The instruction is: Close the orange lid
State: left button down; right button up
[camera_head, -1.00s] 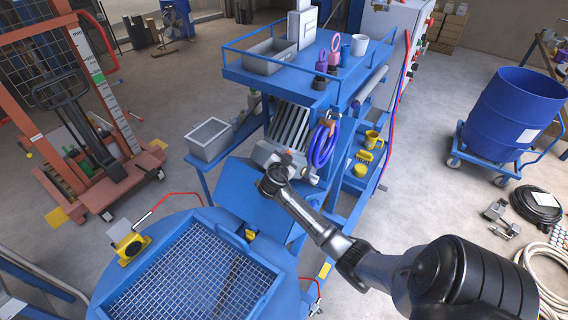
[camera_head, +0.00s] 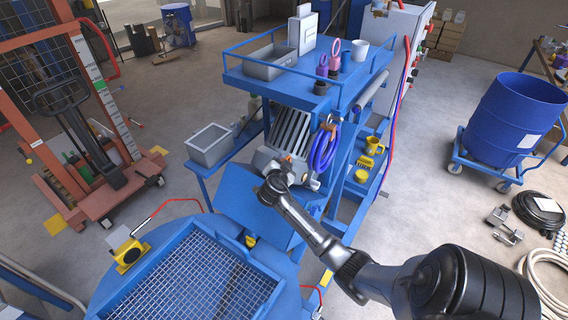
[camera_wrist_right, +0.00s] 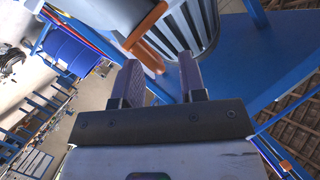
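An orange part (camera_wrist_right: 147,54), which may be the orange lid, shows in the right wrist view just beyond my fingertips. It looks like a narrow bar on a grey housing in front of a ribbed grey panel. In the head view, only a small orange patch (camera_head: 287,159) shows beside my right wrist, at the grey block below the slatted panel. My right gripper (camera_wrist_right: 160,72) has its two fingers apart with nothing between them. The orange part lies close ahead of the left-hand finger; contact cannot be told. My left gripper is in neither view.
A blue frame with a railed top shelf (camera_head: 300,75) stands behind my right gripper. Blue hoses (camera_head: 324,150) hang just right of it. A blue vessel with a mesh grid (camera_head: 205,280) is at the front left. A blue drum (camera_head: 515,115) stands right, across open floor.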

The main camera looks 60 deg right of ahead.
jog(key=b+v, duration=0.2)
jog(key=v, duration=1.1)
jog(key=shift+s+a, duration=0.15)
jog(key=shift+a, duration=0.2)
jog(key=shift+r, duration=0.1)
